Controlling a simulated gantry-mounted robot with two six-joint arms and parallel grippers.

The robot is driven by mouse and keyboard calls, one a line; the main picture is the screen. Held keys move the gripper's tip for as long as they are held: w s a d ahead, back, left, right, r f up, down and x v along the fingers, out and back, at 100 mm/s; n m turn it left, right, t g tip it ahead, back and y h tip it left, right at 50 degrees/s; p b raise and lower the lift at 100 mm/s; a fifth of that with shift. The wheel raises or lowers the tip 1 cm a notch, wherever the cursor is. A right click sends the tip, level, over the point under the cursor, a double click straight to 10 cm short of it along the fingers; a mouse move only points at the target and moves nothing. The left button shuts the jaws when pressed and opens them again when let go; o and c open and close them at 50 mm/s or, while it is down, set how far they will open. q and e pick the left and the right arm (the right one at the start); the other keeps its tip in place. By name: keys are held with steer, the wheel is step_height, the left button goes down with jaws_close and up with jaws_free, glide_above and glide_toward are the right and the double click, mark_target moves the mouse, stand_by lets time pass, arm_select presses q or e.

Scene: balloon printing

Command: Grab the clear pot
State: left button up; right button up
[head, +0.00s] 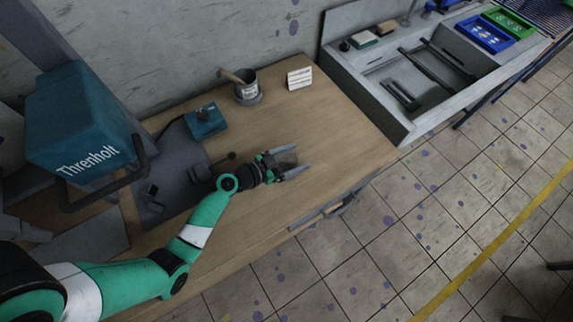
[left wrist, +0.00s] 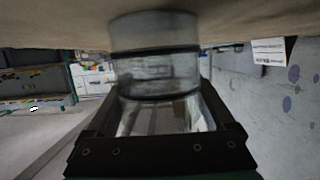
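The clear pot (left wrist: 155,70) fills the middle of the left wrist view, see-through with dark rings around it. The table shows at the top of that view, so the pot appears upside down there. My left gripper (head: 289,162) is low over the wooden table in the head view, its two fingers spread apart. In the left wrist view its fingers lie on either side of the pot. I cannot tell whether they press on it. In the head view the pot is only a faint shape between the fingers. My right gripper is not in view.
A grey cup with a wooden stick (head: 247,92), a white card (head: 299,78) and a teal box (head: 206,122) stand towards the wall on the table (head: 330,120). A large teal machine (head: 80,125) is at left. A grey sink unit (head: 400,85) adjoins the table's right end.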

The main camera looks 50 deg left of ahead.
arm_select(q)
steer(key=shift+c, duration=1)
steer(key=shift+r, duration=0.1)
steer(key=shift+r, duration=0.2)
steer(key=r+p, duration=0.1)
steer(key=r, duration=0.1)
steer(key=s+r+p, duration=0.1)
steer(key=r, duration=0.1)
steer(key=shift+s+r+p, duration=0.1)
steer(key=shift+r+p, duration=0.2)
steer(key=shift+r, duration=0.05)
steer(key=s+d+r+p, duration=0.1)
steer(key=s+r+p, duration=0.6)
steer(key=s, duration=0.6)
steer(key=shift+r, duration=0.35)
